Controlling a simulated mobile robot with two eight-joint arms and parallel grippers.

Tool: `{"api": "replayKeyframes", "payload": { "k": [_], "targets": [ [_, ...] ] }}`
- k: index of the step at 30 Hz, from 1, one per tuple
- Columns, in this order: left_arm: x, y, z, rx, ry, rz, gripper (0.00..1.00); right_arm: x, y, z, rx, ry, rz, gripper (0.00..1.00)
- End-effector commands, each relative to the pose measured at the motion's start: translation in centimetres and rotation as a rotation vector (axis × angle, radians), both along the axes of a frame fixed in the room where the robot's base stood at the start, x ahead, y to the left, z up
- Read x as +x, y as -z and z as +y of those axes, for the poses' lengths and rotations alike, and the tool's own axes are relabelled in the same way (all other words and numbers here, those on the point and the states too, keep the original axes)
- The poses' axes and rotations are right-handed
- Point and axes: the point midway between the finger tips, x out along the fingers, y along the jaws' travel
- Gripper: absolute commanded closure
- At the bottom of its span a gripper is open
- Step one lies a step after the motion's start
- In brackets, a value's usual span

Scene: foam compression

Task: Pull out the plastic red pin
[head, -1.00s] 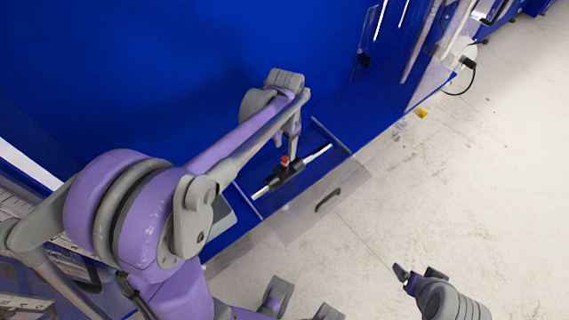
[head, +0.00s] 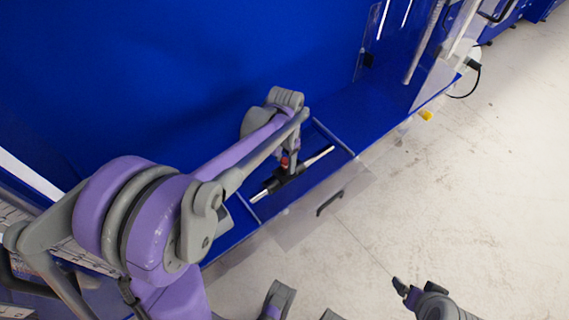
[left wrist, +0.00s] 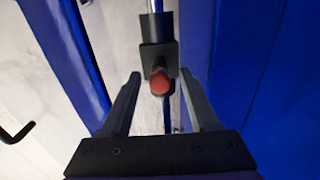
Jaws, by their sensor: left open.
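The red pin (left wrist: 160,82) has a rounded red head and sits in a black block (left wrist: 158,55) on a silver rod (left wrist: 156,8). In the head view the pin (head: 285,162) is a small red spot on the black fitting (head: 284,180), partly covered by my left gripper (head: 290,163). In the left wrist view my left gripper (left wrist: 160,78) is open, with one finger on each side of the pin head and visible gaps to both. Contact cannot be seen. My right gripper (head: 416,289) is at the lower right, over the floor, with its fingers apart and empty.
A large blue wall (head: 170,60) stands behind. A yellow object (head: 426,115) lies near the frame edge. The pale floor (head: 480,180) at right is open.

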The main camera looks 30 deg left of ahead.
Motion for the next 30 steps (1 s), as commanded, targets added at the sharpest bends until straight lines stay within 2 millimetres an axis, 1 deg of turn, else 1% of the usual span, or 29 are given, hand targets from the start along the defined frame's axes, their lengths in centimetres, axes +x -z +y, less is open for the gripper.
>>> {"api": "replayKeyframes", "payload": {
  "k": [21, 23, 24, 26, 30],
  "targets": [
    [-0.01, 0.00, 0.00, 0.000, 0.000, 0.000, 0.39, 0.00, -0.10, 0.00, 0.000, 0.000, 0.000, 0.10],
    [-0.01, 0.00, 0.00, 0.000, 0.000, 0.000, 0.48, 0.00, -0.09, 0.00, 0.000, 0.000, 0.000, 0.10],
    [-0.01, 0.00, 0.00, 0.000, 0.000, 0.000, 0.55, 0.00, -0.10, 0.00, 0.000, 0.000, 0.000, 0.10],
    [-0.01, 0.00, 0.00, 0.000, 0.000, 0.000, 0.66, 0.00, -0.09, 0.00, 0.000, 0.000, 0.000, 0.10],
    [-0.01, 0.00, 0.00, 0.000, 0.000, 0.000, 0.91, 0.00, -0.10, 0.00, 0.000, 0.000, 0.000, 0.10]
  ]
}}
